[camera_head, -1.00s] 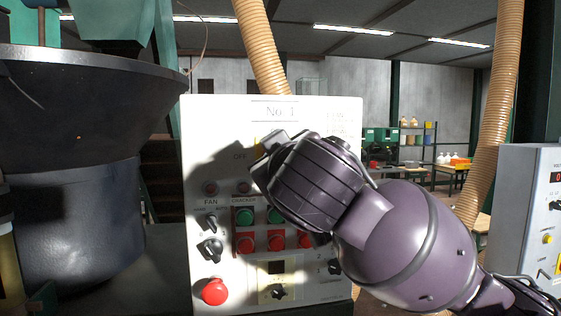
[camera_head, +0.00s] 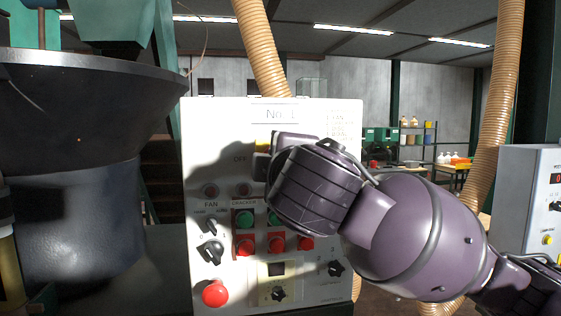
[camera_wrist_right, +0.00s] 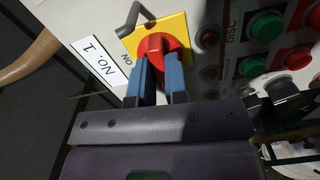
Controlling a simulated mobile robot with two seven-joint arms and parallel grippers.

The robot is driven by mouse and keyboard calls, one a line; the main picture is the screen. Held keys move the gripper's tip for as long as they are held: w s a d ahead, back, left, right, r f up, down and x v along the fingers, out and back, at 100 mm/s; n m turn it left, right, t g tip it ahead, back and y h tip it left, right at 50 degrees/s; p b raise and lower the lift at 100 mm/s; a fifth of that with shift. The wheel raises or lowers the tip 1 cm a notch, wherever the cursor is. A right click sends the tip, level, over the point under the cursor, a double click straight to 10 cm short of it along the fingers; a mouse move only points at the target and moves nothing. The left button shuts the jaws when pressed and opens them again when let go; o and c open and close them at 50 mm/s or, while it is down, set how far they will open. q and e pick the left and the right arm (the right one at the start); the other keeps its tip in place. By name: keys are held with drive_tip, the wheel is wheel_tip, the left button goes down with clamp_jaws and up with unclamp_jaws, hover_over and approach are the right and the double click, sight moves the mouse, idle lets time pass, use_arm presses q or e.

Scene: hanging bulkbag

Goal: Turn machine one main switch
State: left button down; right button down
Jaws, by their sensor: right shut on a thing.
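The machine one main switch is a red knob (camera_wrist_right: 155,46) on a yellow square plate (camera_wrist_right: 174,27), seen in the right wrist view with an "ON" label beside it. My right gripper (camera_wrist_right: 157,60) has its two blue fingers on either side of the knob, shut on it. In the head view the right gripper (camera_head: 266,160) is against the white No. 1 panel (camera_head: 220,125). My left gripper is not in view.
Below the switch are green buttons (camera_head: 245,218), red buttons (camera_head: 245,246), black selector knobs (camera_head: 211,251) and a red mushroom button (camera_head: 215,293). A large dark hopper (camera_head: 75,180) stands at left. Another control box (camera_head: 520,220) stands at right.

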drive_tip(key=shift+n, duration=0.6)
drive_tip(key=c, duration=1.1)
unclamp_jaws()
drive_tip(key=shift+c, duration=0.2)
drive_tip(key=shift+s, duration=0.1)
drive_tip(key=s+d+b, duration=0.2)
drive_tip(key=s, duration=0.8)
drive_tip(key=shift+s, duration=0.25)
